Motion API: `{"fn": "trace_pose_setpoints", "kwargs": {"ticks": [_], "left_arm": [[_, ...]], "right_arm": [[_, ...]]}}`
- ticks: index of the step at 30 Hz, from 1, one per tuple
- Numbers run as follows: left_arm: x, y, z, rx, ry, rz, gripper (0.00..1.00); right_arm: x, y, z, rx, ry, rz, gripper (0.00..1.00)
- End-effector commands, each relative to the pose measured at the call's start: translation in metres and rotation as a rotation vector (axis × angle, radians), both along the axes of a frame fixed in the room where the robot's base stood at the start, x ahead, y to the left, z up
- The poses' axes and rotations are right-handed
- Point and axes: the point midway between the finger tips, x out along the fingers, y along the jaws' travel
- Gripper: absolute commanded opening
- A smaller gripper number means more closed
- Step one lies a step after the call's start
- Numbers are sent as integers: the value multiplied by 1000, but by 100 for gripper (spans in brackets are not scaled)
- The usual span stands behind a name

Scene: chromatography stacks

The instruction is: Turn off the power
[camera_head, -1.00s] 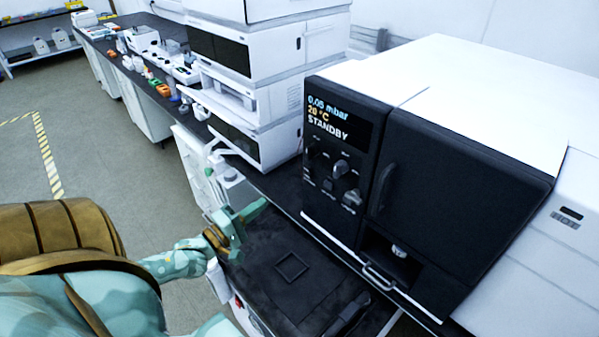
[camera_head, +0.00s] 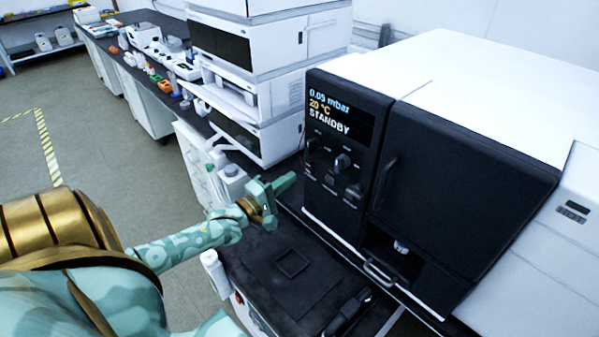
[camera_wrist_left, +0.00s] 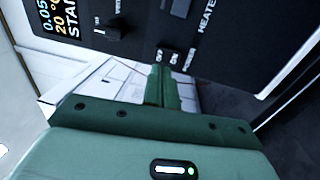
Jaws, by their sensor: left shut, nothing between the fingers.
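A tall black control panel (camera_head: 338,150) on a white-topped unit shows a lit display (camera_head: 338,112) reading 0.05 mbar, 20 °C, STANDBY. Knobs and switches sit below it, among them a large knob (camera_head: 343,161). My left gripper (camera_head: 284,183) is shut and empty, left of the panel's lower part and pointing at it. In the left wrist view its closed fingers (camera_wrist_left: 161,84) lie close to the OFF, ON and POWER labels (camera_wrist_left: 174,57); I cannot tell whether they touch. The power switch itself is not clear there. My right gripper is not in view.
Right of the panel is a black door with a handle (camera_head: 385,183). A metal handle (camera_head: 380,274) juts out below. The dark bench top (camera_head: 262,262) under my arm is mostly clear. Stacked white instruments (camera_head: 262,95) stand behind. A white container (camera_head: 232,180) stands beyond my gripper.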

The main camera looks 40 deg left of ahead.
Motion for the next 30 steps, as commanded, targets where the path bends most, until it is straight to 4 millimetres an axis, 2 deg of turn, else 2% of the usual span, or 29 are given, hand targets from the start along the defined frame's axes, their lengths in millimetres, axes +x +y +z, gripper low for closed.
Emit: {"fn": "trace_pose_setpoints", "kwargs": {"ticks": [3,9,22,26,30], "left_arm": [[21,-2,2,2,-2,0,0],[41,-4,4,0,0,0,0],[46,-4,6,1,2,0,0],[49,-4,14,5,31,-1,0],[55,-4,23,11,106,0,0]], "right_arm": [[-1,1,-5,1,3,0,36],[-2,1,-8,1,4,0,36],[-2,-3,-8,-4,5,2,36],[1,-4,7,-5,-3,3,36],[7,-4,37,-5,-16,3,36]]}}
